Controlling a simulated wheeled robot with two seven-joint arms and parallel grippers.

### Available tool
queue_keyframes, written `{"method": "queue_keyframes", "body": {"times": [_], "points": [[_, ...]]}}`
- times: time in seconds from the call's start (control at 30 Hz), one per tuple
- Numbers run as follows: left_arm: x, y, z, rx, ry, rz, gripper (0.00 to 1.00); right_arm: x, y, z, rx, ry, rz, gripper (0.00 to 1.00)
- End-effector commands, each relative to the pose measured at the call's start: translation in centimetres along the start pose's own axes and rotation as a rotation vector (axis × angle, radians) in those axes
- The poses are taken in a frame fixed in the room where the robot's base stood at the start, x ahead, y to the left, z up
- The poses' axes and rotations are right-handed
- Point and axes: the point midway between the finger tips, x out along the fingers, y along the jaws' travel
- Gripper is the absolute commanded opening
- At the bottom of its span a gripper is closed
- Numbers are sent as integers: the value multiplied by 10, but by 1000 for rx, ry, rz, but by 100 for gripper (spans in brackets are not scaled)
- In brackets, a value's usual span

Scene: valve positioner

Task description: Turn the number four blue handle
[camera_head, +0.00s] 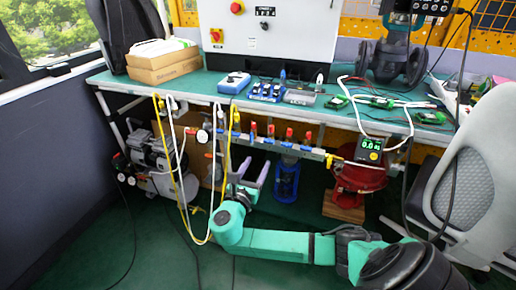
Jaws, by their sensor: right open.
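A row of small valves with red and blue parts (289,137) runs along a rail under the front edge of the workbench. The blue parts are small, and no numbers on them can be read, so I cannot tell which is number four. My right gripper (250,172) is open and empty, its purple-grey fingers pointing up just below the left part of the valve row. It appears apart from the valves, though the depth gap is hard to judge. My left gripper is not in view.
The green-topped workbench (205,88) spans the view. Yellow and white hoses (180,190) hang left of my right gripper. A blue valve body (287,180) and a red actuator (360,180) stand below the bench. A grey chair (470,190) is at right.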

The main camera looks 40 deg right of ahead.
Motion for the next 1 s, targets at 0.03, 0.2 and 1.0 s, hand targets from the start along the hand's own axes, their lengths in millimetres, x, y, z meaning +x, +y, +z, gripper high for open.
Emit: {"method": "queue_keyframes", "body": {"times": [0.03, 0.2, 1.0], "points": [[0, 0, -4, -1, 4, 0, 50, 14, -1, -1, -1, -5, -3, 62], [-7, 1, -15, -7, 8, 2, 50, 61, -1, -2, 0, -2, -4, 62], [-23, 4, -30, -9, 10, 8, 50, 111, 0, -2, 2, 5, 0, 0]]}}
